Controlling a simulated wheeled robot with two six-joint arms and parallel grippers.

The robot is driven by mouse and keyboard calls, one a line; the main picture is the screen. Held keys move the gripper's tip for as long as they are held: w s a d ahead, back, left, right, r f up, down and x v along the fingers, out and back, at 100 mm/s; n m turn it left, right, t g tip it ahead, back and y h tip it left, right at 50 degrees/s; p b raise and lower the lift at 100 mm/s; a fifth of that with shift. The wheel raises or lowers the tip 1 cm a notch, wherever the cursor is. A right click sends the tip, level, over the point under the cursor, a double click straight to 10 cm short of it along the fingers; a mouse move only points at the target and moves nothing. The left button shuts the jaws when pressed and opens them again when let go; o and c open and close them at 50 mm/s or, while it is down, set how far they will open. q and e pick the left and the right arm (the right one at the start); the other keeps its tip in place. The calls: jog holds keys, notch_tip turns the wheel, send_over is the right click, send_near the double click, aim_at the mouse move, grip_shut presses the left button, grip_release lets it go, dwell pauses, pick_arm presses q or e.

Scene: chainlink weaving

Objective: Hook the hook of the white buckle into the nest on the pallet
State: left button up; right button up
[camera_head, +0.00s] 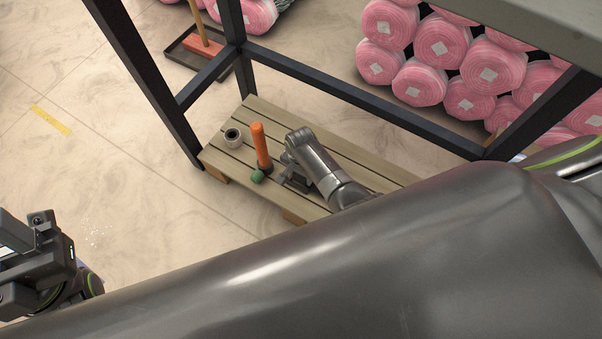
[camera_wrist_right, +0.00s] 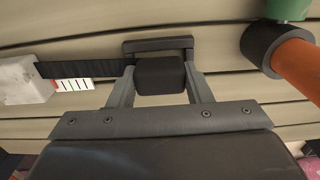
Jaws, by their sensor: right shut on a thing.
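My right gripper (camera_head: 293,178) is low over the slatted wooden pallet (camera_head: 265,112). In the right wrist view the gripper (camera_wrist_right: 160,75) is shut on a dark block (camera_wrist_right: 160,78). A dark grey bar-shaped bracket (camera_wrist_right: 158,45) lies directly behind the block. A black strap (camera_wrist_right: 85,66) runs left from there to a white block (camera_wrist_right: 25,80), perhaps the white buckle. No hook shows clearly, and I cannot tell which part is the nest. My left gripper (camera_head: 45,265) is at the left edge, away from the pallet; its jaw opening is unclear.
Dark frame posts (camera_head: 150,80) and bars enclose the pallet. Pink rolls (camera_head: 440,40) lie behind.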

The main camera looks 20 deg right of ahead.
jog(key=shift+f, duration=0.25)
jog(key=o, duration=1.1)
jog(key=shift+c, duration=0.2)
